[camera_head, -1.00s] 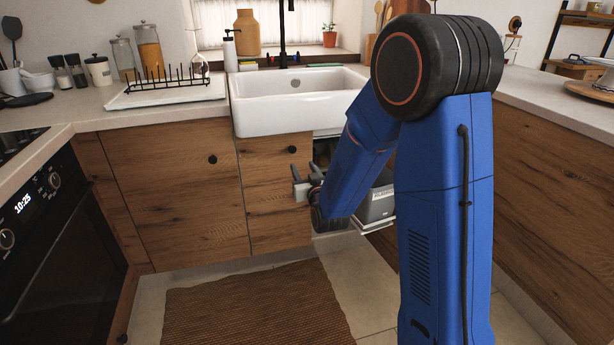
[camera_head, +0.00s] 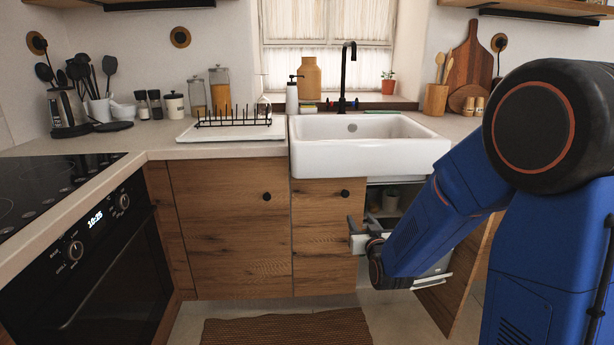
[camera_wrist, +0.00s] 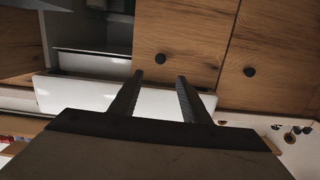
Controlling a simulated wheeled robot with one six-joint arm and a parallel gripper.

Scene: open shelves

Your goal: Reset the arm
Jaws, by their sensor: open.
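My arm (camera_head: 430,215) is bent down in front of the sink cabinet in the head view. My gripper (camera_head: 357,232) points left, close in front of the cabinet doors. It also shows in the wrist view (camera_wrist: 160,79), with two dark fingers apart and nothing between them. The cabinet behind the arm is open under the sink; my arm hides part of its inside.
A wooden door (camera_head: 230,225) with a black knob and a narrower one (camera_head: 325,225) are shut. The white sink (camera_head: 365,150) overhangs above the gripper. An oven (camera_head: 100,265) stands left. An open door (camera_head: 455,285) stands right of the arm. A brown rug (camera_head: 285,328) lies on the floor.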

